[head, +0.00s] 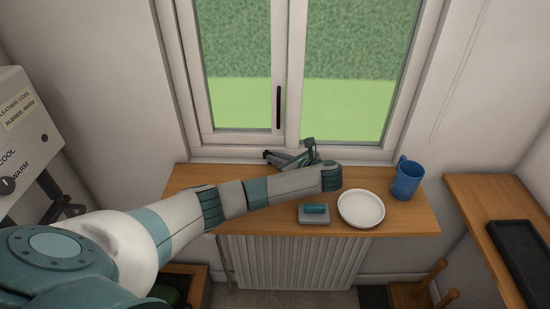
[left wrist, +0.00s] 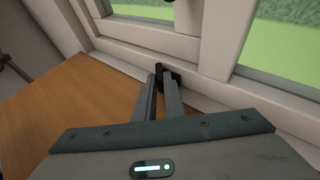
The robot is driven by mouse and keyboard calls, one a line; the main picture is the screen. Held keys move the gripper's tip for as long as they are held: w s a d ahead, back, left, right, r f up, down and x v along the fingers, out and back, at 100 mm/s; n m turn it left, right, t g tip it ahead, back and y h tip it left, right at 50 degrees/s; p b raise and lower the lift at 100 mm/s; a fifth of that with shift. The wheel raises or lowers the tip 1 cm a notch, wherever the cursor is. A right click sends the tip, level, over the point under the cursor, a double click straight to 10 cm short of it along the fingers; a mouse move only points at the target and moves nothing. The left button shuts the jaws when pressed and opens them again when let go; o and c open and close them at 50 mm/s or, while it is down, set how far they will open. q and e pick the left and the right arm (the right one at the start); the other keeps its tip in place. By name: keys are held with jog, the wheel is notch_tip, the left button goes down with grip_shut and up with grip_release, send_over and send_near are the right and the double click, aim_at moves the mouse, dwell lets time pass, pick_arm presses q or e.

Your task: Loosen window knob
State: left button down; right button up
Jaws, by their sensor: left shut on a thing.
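The window knob (left wrist: 168,71) is a small black piece low on the white window frame, just above the wooden sill, in the left wrist view. The fingers of my left gripper (left wrist: 164,82) close on it at their tips and partly cover it. In the head view my left gripper (head: 271,157) is at the bottom of the window, pointing left, and the knob cannot be made out there. A tall black window handle (head: 278,106) stands upright on the frame above. My right gripper is in neither view.
On the wooden sill (head: 412,221) stand a white plate (head: 361,209), a blue mug (head: 407,178) and a grey-teal block (head: 314,213), all right of or in front of my left forearm. A radiator (head: 290,262) is below. A control panel (head: 25,135) is at left.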

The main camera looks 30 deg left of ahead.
pick_arm(q)
jog(key=shift+w+d+n+g, duration=0.1)
jog(key=shift+w+n+g, duration=0.15)
jog(key=shift+n+g, duration=0.6)
jog(key=shift+w+n+g+y+b, duration=0.3)
jog(key=shift+n+g+b, duration=0.35)
jog(key=shift+n+g, duration=0.45)
jog(key=n+g+b, duration=0.1)
jog(key=g+b, duration=0.1)
jog(key=shift+w+f+n+g, duration=0.1)
jog(key=shift+w+n+g, duration=0.15)
jog(key=shift+n+g, duration=0.1)
jog(key=shift+w+n+g+b, duration=0.2)
jog(key=shift+n+g+b, duration=0.45)
jog(key=shift+b, duration=0.2)
jog(key=c, duration=1.8)
grip_release()
jog(key=shift+r, duration=0.2)
jog(key=shift+c, duration=0.2)
jog(key=shift+s+r, duration=0.1)
jog(key=shift+r, duration=0.15)
